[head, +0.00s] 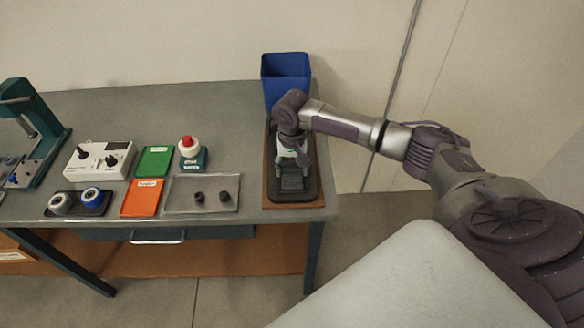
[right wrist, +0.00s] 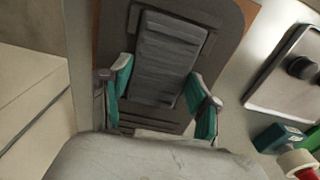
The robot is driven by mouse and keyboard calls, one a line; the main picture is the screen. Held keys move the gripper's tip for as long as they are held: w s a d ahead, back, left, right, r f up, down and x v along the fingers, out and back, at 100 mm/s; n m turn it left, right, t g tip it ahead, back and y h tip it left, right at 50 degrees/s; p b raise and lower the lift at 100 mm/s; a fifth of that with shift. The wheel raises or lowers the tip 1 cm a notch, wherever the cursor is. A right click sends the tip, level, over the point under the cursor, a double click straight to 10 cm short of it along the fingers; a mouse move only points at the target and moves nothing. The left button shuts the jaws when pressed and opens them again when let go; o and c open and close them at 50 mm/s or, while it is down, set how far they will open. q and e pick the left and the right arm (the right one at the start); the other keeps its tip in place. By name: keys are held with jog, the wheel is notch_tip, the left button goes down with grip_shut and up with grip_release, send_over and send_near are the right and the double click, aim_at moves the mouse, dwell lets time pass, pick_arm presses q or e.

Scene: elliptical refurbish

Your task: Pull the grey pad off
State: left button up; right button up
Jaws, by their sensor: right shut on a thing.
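The grey pad (head: 292,181) is ridged and lies on a black pedal (head: 309,184) at the right end of the table. My right gripper (head: 290,158) reaches down over the pad from behind. In the right wrist view the pad (right wrist: 165,58) runs lengthwise between the green and white fingers of the gripper (right wrist: 161,88), one on each side. The gripper is shut on the pad, which is still at the pedal. I cannot tell whether there is a gap beneath it. My left gripper is not in view.
The pedal rests on a brown mat (head: 280,201) near the table's right edge. A blue bin (head: 286,68) stands behind it. To the left are a metal tray (head: 177,207) with dark knobs, a red button (head: 188,143), an orange tray (head: 143,200) and a green tray (head: 154,163).

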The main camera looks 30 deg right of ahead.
aim_at(292, 171)
jog(key=shift+c, duration=1.2)
jog(key=o, duration=0.4)
jog(key=c, duration=0.7)
jog(key=shift+c, duration=0.2)
jog(key=shift+r, duration=0.2)
jog(key=shift+r+p, duration=2.35)
jog(key=shift+p, duration=0.75)
